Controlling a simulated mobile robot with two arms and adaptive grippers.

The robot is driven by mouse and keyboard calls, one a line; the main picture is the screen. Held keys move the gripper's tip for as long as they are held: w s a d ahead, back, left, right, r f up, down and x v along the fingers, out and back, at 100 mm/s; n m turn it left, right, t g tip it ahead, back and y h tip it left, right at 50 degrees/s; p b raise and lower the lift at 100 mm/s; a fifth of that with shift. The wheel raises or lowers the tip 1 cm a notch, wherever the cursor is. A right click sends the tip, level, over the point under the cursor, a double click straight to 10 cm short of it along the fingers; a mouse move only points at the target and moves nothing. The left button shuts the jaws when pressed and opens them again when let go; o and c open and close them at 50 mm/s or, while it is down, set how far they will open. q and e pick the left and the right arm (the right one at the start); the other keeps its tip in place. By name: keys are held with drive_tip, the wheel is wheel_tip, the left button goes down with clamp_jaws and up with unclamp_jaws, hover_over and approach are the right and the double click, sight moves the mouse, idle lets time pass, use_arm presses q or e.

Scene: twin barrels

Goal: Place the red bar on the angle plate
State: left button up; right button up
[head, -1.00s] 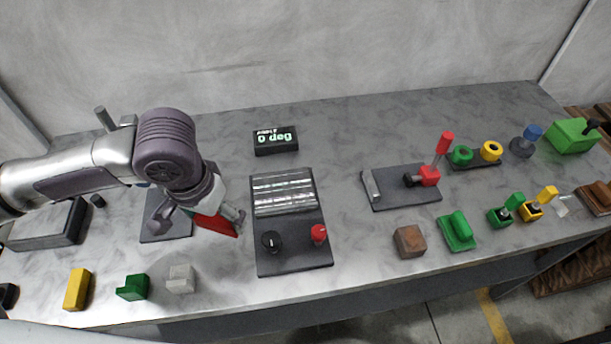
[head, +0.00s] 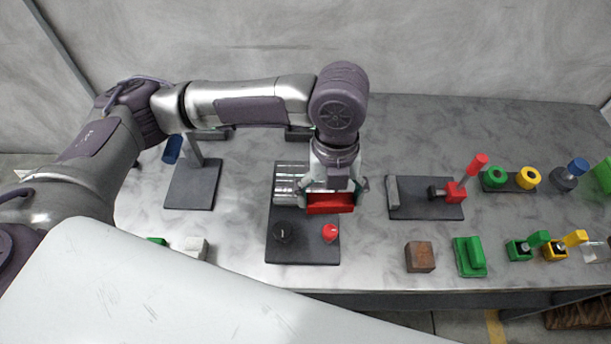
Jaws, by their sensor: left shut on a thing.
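The red bar (head: 330,205) is held crosswise in my left gripper (head: 333,190), which is shut on it. The gripper points down, over the front right part of the angle plate's ribbed silver surface. The angle plate (head: 288,178) sits at the back of a dark base (head: 303,250) with a black knob (head: 283,233) and a red knob (head: 329,233). The bar and gripper hide much of the plate. I cannot tell whether the bar touches it. My right gripper is not in view.
A dark clamp fixture (head: 425,205) with a red upright handle (head: 473,169) stands just right of the gripper. A brown block (head: 419,257) and a green block (head: 469,257) lie at the front right. A dark stand (head: 193,185) is on the left. My arm hides part of the bench.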

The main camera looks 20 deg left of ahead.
use_arm(q)
drive_tip(key=shift+m, duration=0.3)
drive_tip(key=w+a+f+p, duration=0.1)
drive_tip(key=w+a+f, duration=0.3)
drive_tip(key=w+a, duration=0.1)
drive_tip(key=w+a+f+p, duration=0.1)
drive_tip(key=w+a+f, duration=0.1)
drive_tip(key=w, duration=0.1)
drive_tip(key=shift+w+a+f+p, duration=0.2)
drive_tip(key=shift+w+f+p, duration=0.05)
drive_tip(key=shift+f+p, duration=0.05)
drive_tip(key=shift+w+a+f, duration=0.1)
drive_tip(key=shift+f, duration=0.05)
wheel_tip(320, 180, down, 3)
drive_tip(key=shift+f+p, duration=0.1)
drive_tip(key=shift+p, duration=0.5)
drive_tip(key=shift+f, duration=0.4)
drive_tip(key=o, duration=1.4)
drive_tip(key=shift+f, duration=0.15)
drive_tip(key=shift+o, duration=0.6)
